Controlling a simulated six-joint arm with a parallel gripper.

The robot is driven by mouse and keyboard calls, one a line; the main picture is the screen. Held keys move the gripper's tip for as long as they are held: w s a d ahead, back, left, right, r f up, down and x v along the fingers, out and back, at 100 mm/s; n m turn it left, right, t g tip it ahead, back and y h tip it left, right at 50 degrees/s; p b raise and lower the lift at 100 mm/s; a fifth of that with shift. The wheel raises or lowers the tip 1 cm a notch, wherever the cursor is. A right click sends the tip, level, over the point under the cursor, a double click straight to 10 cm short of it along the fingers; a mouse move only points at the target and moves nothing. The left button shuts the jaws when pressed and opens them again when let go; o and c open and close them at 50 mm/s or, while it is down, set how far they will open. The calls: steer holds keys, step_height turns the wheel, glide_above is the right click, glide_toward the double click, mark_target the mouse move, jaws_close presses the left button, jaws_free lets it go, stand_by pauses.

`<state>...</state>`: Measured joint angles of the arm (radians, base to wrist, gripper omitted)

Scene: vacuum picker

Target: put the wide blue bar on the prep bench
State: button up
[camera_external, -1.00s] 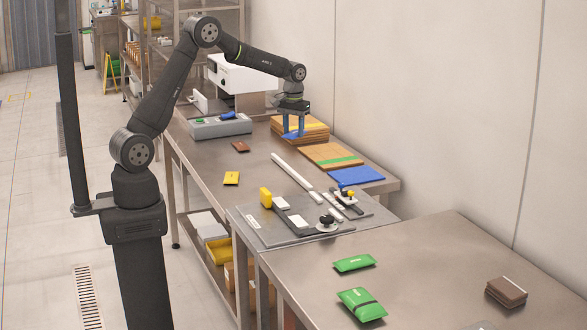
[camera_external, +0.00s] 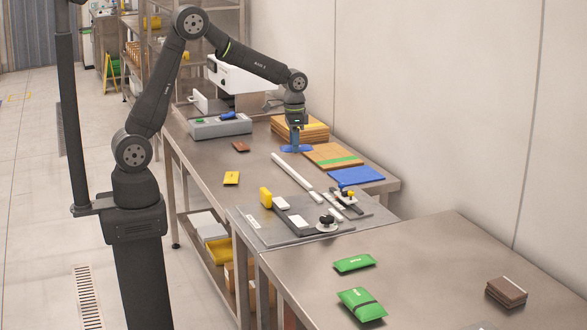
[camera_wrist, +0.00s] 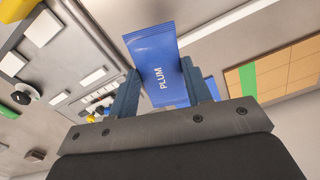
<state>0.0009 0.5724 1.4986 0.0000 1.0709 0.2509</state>
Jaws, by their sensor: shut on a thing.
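The wide blue bar, a flat blue packet marked PLUM (camera_wrist: 160,68), is between the two fingers of my gripper (camera_wrist: 168,92) in the wrist view. In the external view my gripper (camera_external: 296,146) points down over the long steel bench (camera_external: 215,158), shut on the blue bar (camera_external: 303,149). The bar is low, close to the bench top. I cannot tell whether it touches.
A stack of brown boards (camera_external: 302,129) is just behind my gripper, with a green-striped board (camera_external: 332,156) and a blue mat (camera_external: 356,175) to the right. A yellow packet (camera_external: 232,178) and a brown packet (camera_external: 241,147) lie left. Green packets (camera_external: 362,304) lie on the near bench.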

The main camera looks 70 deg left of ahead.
steer(key=s+f+n, duration=0.2)
steer(key=s+n, duration=0.1)
steer(key=s, duration=1)
glide_above(255, 180)
step_height(255, 180, down, 7)
steer(key=shift+d, duration=0.15)
steer(key=shift+f, duration=2)
steer(key=shift+f, duration=0.15)
steer(key=o, duration=1)
